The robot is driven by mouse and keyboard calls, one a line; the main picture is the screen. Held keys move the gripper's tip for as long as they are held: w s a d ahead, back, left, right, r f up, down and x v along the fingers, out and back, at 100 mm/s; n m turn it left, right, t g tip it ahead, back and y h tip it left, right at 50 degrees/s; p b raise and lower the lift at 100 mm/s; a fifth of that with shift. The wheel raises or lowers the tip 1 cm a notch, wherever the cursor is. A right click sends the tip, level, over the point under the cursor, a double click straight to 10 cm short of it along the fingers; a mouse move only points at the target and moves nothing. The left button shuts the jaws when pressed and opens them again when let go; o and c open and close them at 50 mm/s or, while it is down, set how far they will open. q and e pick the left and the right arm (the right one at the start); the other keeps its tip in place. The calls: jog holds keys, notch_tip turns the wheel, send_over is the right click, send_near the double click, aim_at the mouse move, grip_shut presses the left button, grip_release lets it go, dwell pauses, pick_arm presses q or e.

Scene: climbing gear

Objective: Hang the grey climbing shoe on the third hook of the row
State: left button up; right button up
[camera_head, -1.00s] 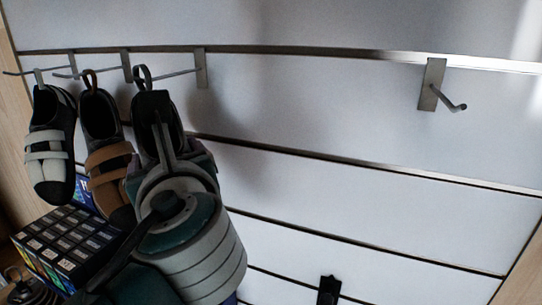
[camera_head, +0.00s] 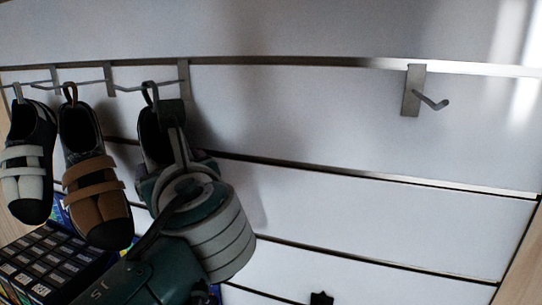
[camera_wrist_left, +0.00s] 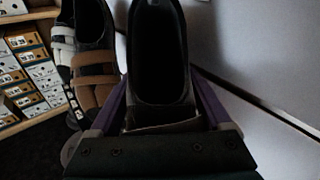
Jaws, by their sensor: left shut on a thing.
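The grey climbing shoe (camera_head: 153,134) hangs upright at the right of the shoe row, dark with a loop at its heel. My left gripper (camera_head: 176,158) is shut on it from the front, and my wrist hides most of its lower part. The shoe's dark opening (camera_wrist_left: 158,55) fills the middle of the left wrist view, between the purple fingers of my left gripper (camera_wrist_left: 160,115). The third hook (camera_head: 183,80) has a prong pointing left. The shoe's loop overlaps this prong; I cannot tell surely whether it is around it. My right gripper is not in view.
A brown-strapped shoe (camera_head: 88,175) and a white-strapped shoe (camera_head: 26,160) hang close on the left. Stacked boxes (camera_head: 45,262) stand below them. A lone empty hook (camera_head: 414,92) is far right on the white slatted wall (camera_head: 330,125). A small dark object (camera_head: 320,298) shows at the bottom.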

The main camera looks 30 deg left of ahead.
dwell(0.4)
pick_arm(q)
jog(key=o, duration=1.4)
jog(key=shift+r, duration=0.1)
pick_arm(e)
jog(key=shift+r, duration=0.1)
